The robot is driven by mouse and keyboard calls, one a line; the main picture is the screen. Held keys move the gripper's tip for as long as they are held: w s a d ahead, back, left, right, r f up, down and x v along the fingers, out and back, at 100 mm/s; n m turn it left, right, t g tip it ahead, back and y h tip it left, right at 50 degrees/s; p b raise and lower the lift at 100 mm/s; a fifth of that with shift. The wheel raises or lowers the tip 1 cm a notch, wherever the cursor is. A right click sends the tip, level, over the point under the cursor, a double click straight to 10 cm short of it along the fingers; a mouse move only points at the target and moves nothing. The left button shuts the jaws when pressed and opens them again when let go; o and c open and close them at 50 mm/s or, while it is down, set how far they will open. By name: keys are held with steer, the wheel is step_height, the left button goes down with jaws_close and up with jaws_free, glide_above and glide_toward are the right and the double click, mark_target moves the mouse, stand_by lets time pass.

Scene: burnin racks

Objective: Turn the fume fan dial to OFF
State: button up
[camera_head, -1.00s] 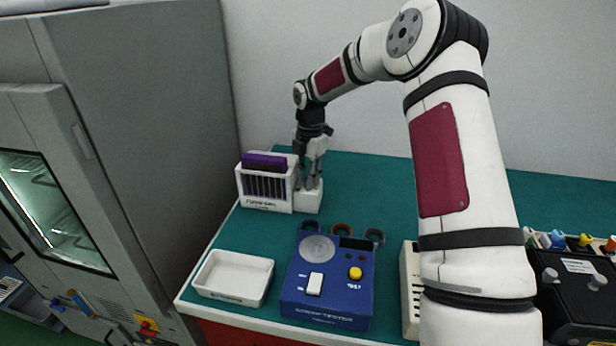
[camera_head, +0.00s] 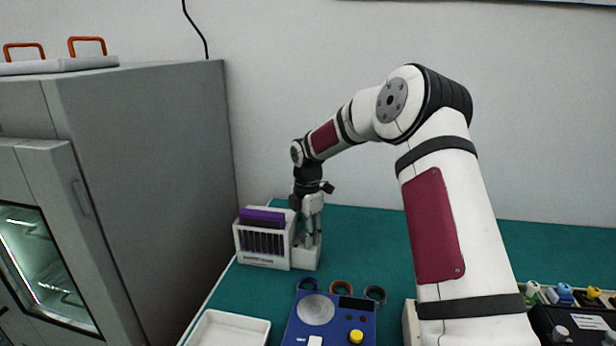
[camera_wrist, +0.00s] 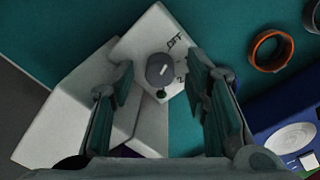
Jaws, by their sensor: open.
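The fume fan dial (camera_wrist: 161,69) is a dark grey round knob with a pale pointer mark, on a white box (camera_wrist: 145,45) that also shows in the head view (camera_head: 305,258). "OFF" is printed up and right of the knob, with smaller marks below it. The pointer slants up to the right; I cannot tell which mark it meets. My gripper (camera_wrist: 160,72) is open, pointing down over the box, with one finger on each side of the knob and gaps showing between. In the head view my gripper (camera_head: 312,240) is at the box; the dial is hidden there.
A white rack (camera_head: 263,262) with purple boards stands against the box's left side. Tape rings (camera_head: 341,287), a blue tester (camera_head: 317,308) and a white tray (camera_head: 228,330) lie nearer. A grey oven cabinet (camera_head: 150,150) stands left. The green bench behind is clear.

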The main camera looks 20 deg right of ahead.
steer(key=m, duration=0.3)
steer(key=shift+m, duration=0.3)
steer(key=m, duration=0.4)
step_height(320, 180, up, 14)
steer(key=r, duration=0.1)
steer(key=s+a+r+m+t+p, duration=0.1)
steer(key=s+a+r+m+p, duration=0.1)
steer(key=s+r, duration=0.4)
steer(key=s+a+r+m+h+p, duration=0.1)
steer(key=s+a+r, duration=0.4)
steer(key=s, duration=0.6)
steer(key=shift+r+m+t+p, duration=0.45)
steer(key=shift+r+m, duration=0.45)
steer(key=shift+r, duration=0.35)
steer(key=shift+s+a, duration=0.1)
